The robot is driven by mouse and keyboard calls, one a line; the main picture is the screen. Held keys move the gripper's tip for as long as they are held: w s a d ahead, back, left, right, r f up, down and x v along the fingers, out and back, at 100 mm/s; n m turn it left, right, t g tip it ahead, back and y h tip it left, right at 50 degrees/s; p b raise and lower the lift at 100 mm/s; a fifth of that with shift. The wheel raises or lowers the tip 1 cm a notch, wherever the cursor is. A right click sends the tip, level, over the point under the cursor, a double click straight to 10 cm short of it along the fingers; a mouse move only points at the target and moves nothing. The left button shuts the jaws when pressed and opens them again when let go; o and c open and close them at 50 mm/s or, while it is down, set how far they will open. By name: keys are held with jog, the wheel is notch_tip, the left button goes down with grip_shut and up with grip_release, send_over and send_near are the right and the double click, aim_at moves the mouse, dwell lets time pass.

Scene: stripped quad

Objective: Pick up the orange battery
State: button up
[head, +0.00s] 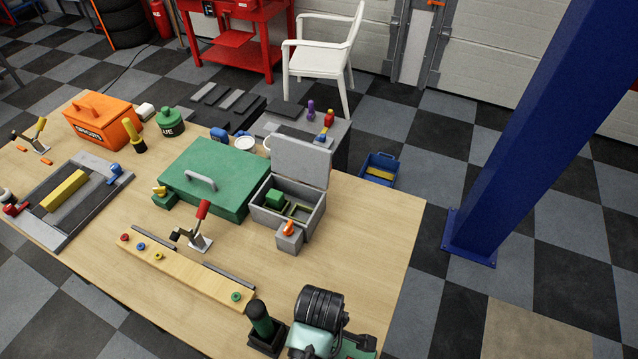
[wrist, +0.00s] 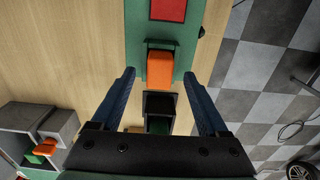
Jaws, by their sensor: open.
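An orange block (wrist: 160,70), which looks like the battery, sits at the edge of a green unit (wrist: 137,30) with a red panel in the wrist view. My gripper (wrist: 159,74) is open. Its two blue fingers stand apart to the left and right of the block, with a gap on each side, and nothing is held. I cannot tell how far above the block they are. In the head view the green unit (head: 357,350) shows only in part at the bottom edge, and I cannot make out the block there.
A black holder with a dark green handle (head: 261,318) stands close to the green unit. A second orange piece (head: 289,229) sits on a small grey block by the open grey box (head: 312,220). A wooden rail (head: 190,272) lies to the left. The table's right edge is near.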

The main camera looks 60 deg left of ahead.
jog(key=shift+f, duration=1.25)
grip_shut()
